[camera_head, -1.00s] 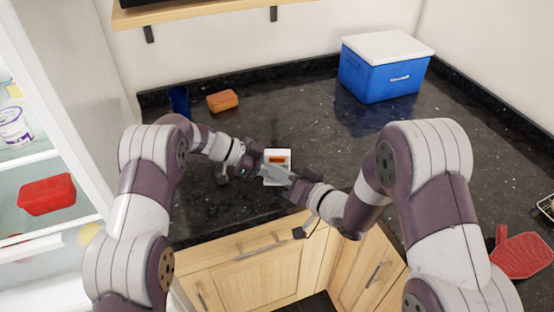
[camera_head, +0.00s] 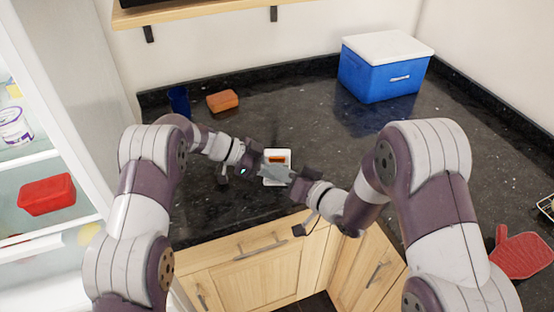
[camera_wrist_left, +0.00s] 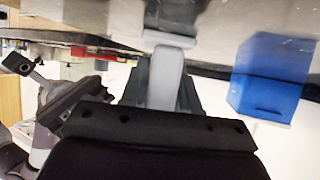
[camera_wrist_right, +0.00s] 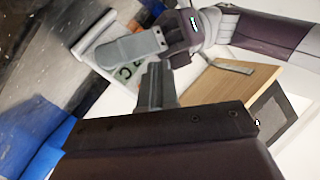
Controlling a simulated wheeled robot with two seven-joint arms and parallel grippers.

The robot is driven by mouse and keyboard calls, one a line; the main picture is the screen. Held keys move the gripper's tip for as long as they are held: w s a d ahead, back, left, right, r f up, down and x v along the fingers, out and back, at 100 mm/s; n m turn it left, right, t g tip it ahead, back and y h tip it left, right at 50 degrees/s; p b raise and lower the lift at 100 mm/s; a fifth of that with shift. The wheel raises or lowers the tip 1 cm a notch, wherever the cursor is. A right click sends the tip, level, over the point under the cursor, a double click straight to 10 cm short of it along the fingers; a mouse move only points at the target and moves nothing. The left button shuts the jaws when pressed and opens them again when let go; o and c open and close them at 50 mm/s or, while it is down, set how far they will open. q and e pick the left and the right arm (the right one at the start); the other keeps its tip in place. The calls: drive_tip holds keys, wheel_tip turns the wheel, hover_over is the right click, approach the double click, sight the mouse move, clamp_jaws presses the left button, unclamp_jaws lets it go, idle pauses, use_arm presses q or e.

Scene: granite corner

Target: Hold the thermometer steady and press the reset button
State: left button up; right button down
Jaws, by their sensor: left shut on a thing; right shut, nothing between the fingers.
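The thermometer (camera_head: 277,155) is a small white device with an orange display, near the counter's front edge in the head view. In the right wrist view its pale body (camera_wrist_right: 96,33) shows behind a grey finger. My left gripper (camera_head: 266,170) is shut on the thermometer from the left; its finger covers part of it. My right gripper (camera_head: 288,176) is shut and empty, just right of the thermometer's lower part. In the right wrist view its fingers (camera_wrist_right: 155,85) point toward the device. I cannot make out the reset button.
A blue cooler with white lid (camera_head: 385,70) stands at the back right. An orange sponge (camera_head: 222,101) and a blue cup (camera_head: 179,100) are at the back left. A red mitt (camera_head: 521,255) lies at right. The open fridge (camera_head: 60,160) borders the left.

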drive_tip(key=shift+w, duration=0.55)
idle(0.5)
idle(0.4)
drive_tip(key=shift+s, duration=0.85)
drive_tip(key=shift+s, duration=2.5)
use_arm(q)
drive_tip(key=o, duration=0.9)
